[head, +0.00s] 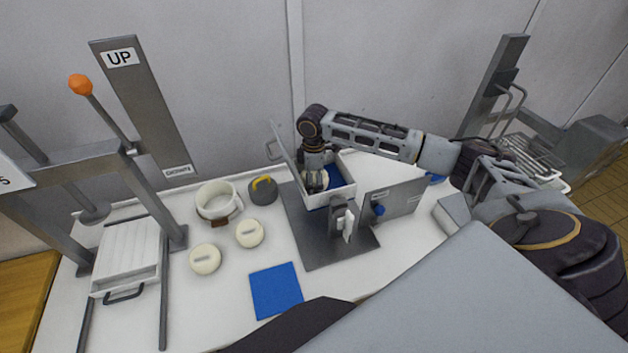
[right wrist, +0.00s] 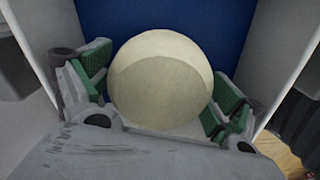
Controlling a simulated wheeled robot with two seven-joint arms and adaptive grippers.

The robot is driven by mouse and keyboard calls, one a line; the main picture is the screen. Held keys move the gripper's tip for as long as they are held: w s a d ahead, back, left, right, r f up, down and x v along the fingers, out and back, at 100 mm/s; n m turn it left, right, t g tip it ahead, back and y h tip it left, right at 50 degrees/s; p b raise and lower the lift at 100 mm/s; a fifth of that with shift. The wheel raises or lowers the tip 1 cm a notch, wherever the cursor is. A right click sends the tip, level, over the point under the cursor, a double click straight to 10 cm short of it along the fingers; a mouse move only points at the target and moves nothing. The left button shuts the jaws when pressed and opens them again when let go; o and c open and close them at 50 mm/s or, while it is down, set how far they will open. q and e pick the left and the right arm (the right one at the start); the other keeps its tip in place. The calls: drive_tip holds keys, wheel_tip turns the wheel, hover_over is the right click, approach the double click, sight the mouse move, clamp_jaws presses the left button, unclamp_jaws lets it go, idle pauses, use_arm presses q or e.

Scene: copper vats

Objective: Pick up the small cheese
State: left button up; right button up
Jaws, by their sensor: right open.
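A round pale cheese (right wrist: 160,80) sits inside a white open box (head: 346,198) with a blue inside. My right gripper (head: 316,180) reaches down into the box. In the right wrist view the green-padded fingers of the right gripper (right wrist: 160,92) are apart, one on each side of the cheese. I cannot tell whether the pads touch it. In the head view the gripper hides most of this cheese. Two more pale round cheeses lie on the white table, one at the left (head: 205,259) and one to its right (head: 249,233). My left gripper is not in view.
A blue cloth (head: 276,290) lies in front. A lever press (head: 145,95) stands at left.

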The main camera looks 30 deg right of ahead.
sight(315, 173)
drive_tip(key=shift+c, duration=0.2)
drive_tip(key=c, duration=1.1)
drive_tip(key=shift+o, duration=0.2)
drive_tip(key=shift+r, duration=0.15)
drive_tip(key=shift+d+r+b, duration=0.2)
drive_tip(key=shift+r+b, duration=0.15)
drive_tip(key=shift+b, duration=0.1)
wheel_tip(315, 173, up, 6)
drive_tip(key=shift+r+b, duration=0.1)
drive_tip(key=shift+b, duration=0.55)
drive_tip(key=s+d+b, duration=0.2)
drive_tip(key=d, duration=0.7)
drive_tip(key=s+d+b, duration=0.2)
drive_tip(key=d, duration=0.8)
drive_tip(key=shift+s, duration=0.3)
